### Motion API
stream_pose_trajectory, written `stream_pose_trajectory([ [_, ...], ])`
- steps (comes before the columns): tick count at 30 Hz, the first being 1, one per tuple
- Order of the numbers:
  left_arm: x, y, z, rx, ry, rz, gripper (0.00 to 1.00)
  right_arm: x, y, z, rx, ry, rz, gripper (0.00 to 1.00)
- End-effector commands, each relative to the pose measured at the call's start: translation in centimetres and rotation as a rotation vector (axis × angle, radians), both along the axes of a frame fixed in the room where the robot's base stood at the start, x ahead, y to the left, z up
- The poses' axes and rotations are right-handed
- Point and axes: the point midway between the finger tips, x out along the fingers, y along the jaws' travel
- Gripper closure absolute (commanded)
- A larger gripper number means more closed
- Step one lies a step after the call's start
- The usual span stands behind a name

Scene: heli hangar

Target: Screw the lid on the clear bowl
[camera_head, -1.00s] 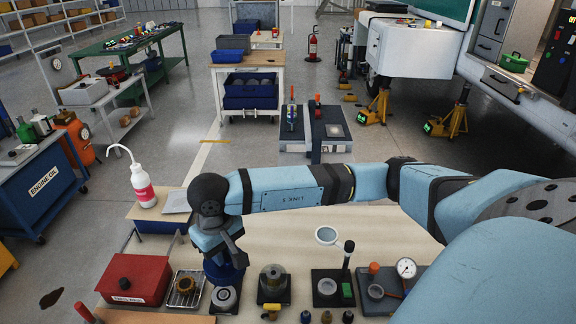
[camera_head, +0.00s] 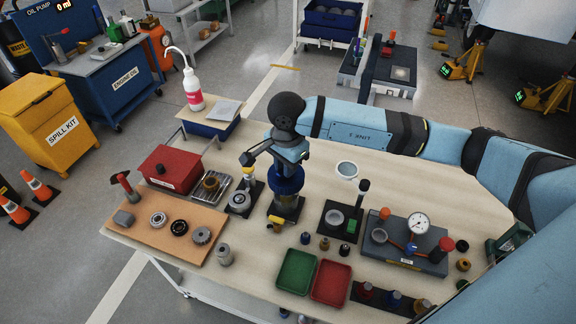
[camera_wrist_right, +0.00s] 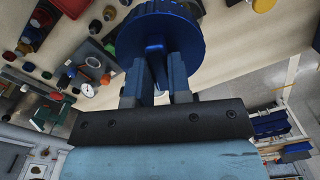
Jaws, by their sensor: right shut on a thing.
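The blue round lid (camera_head: 287,187) has a ribbed edge and a raised fin. My right gripper (camera_head: 288,166) is above it, pointing down. In the right wrist view my right gripper (camera_wrist_right: 155,68) is shut on the fin of the lid (camera_wrist_right: 200,35). The clear bowl (camera_head: 288,207) stands on a dark square base with a brass fitting in front. The lid is right over the bowl and hides its top. I cannot tell whether they touch or whether the threads engage. My left gripper is not in view.
Left of the bowl are a grey round part on a dark plate (camera_head: 240,203), a wire tray and a red box (camera_head: 171,168). To the right are a black stand and a gauge block (camera_head: 405,250). Green (camera_head: 297,271) and red trays lie in front.

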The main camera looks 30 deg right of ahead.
Motion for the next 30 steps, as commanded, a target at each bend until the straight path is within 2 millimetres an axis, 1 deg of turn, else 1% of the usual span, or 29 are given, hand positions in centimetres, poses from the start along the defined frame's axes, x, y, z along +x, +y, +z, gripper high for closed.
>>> stream_pose_trajectory([
  [1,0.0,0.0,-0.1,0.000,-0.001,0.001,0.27,0.6,-0.2,-0.6,0.003,0.001,-0.140,1.00],
  [3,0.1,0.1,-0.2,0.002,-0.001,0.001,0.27,1.3,-0.4,-1.4,0.006,0.004,-0.348,1.00],
  [5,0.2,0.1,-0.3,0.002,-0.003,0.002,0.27,1.8,-0.7,-2.0,0.008,0.006,-0.527,1.00],
  [12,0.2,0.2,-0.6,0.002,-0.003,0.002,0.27,3.9,-1.8,-4.6,0.013,0.013,-1.236,1.00],
  [15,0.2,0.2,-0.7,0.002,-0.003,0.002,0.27,4.6,-2.3,-5.6,0.014,0.016,-1.505,1.00],
  [18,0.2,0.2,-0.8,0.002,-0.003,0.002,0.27,5.1,-2.7,-6.5,0.011,0.017,-1.724,1.00],
  [21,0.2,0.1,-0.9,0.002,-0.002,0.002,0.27,5.5,-3.0,-7.1,0.010,0.017,-1.884,1.00],
  [24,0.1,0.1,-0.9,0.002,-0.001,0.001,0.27,5.7,-3.1,-7.4,0.010,0.017,-1.981,1.00],
  [30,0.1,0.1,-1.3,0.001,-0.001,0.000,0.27,5.8,-3.2,-8.0,0.010,0.018,-2.031,1.00],
])
